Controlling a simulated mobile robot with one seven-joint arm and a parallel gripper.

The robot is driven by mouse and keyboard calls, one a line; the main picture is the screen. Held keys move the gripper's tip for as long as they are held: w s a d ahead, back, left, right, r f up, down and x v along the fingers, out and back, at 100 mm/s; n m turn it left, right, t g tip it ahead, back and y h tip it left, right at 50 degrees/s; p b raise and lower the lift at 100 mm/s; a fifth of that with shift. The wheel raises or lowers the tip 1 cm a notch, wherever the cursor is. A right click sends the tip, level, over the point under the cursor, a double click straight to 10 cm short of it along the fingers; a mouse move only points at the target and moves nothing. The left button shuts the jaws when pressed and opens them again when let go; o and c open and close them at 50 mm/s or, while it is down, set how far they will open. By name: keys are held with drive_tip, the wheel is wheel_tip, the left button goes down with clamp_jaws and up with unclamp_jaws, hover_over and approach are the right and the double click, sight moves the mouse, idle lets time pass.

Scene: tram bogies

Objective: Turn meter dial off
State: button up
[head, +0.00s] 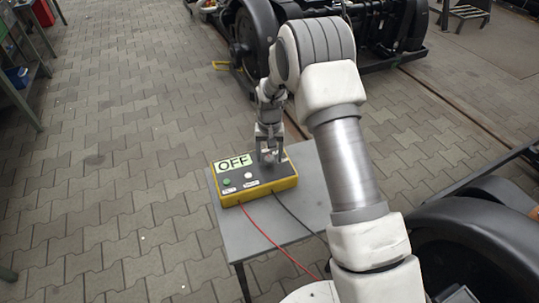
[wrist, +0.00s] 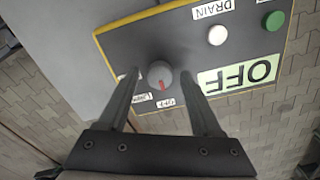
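The yellow-edged meter box (head: 257,187) sits on a small grey table, and its display (head: 233,163) reads OFF. In the wrist view the grey round dial (wrist: 160,75) is on the box's dark face (wrist: 245,45), with its red mark pointing down, roughly toward a small label (wrist: 166,102) that seems to read OFF. My gripper (head: 270,155) is over the box's right part, pointing down. In the wrist view my gripper (wrist: 159,76) is open, with one finger on each side of the dial and visible gaps. The dial is mostly hidden by the fingers in the head view.
A green button (head: 226,181) and a white button (head: 248,177) are on the box front. Red (head: 270,238) and black (head: 300,218) cables run from it across the table (head: 310,180). Dark bogies (head: 385,30) stand behind; paving at left is clear.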

wheel_tip(320, 180, up, 17)
drive_tip(key=p, duration=0.3)
drive_tip(key=shift+r, duration=0.2)
idle(0.5)
wheel_tip(320, 180, up, 10)
drive_tip(key=t+p, duration=0.1)
drive_tip(key=p, duration=0.1)
hover_over(269, 158)
drive_tip(key=s+d, duration=0.3)
drive_tip(key=s, duration=0.1)
drive_tip(key=s+d+r+t+p, duration=0.1)
drive_tip(key=s+d+r+p, duration=0.25)
drive_tip(key=s+r, duration=0.55)
drive_tip(key=s+d+r+t+p, duration=0.1)
drive_tip(key=s+r, duration=0.3)
drive_tip(key=s, duration=0.5)
drive_tip(key=s+d+r+t+p, duration=0.2)
drive_tip(key=s+d+r+p, duration=0.1)
drive_tip(key=s, duration=0.6)
wheel_tip(269, 158, up, 2)
drive_tip(key=shift+d+r+n+t+p, duration=0.1)
drive_tip(key=shift+d+n+t+p, duration=0.25)
drive_tip(key=shift+d, duration=0.25)
